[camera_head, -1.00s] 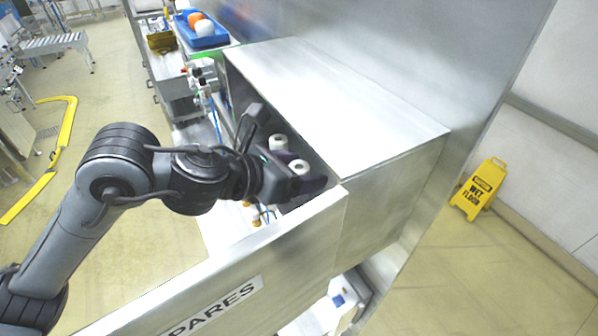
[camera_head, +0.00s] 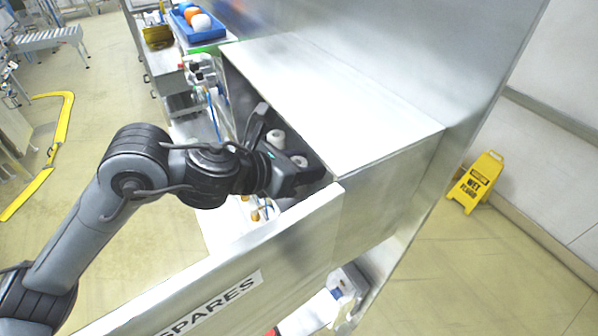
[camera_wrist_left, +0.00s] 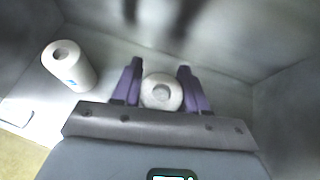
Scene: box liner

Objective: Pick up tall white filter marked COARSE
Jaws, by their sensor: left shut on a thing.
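My left gripper (camera_wrist_left: 160,88) is shut on a white cylindrical filter (camera_wrist_left: 162,91), with a purple finger pad on each side of it. I see the filter's round top with a hollow in its middle; its side and any marking are hidden. A second white filter (camera_wrist_left: 68,65) stands apart to the left in the wrist view, with small blue print too blurred to read. My right gripper is not in view.
The bin's metal cover (camera_head: 330,95) lies close on the right of the gripper. A front panel (camera_head: 250,275) marked SPARES is nearer to me. A blue tray (camera_head: 203,22) with round items stands at the back. A yellow wet-floor sign (camera_head: 475,182) stands at right.

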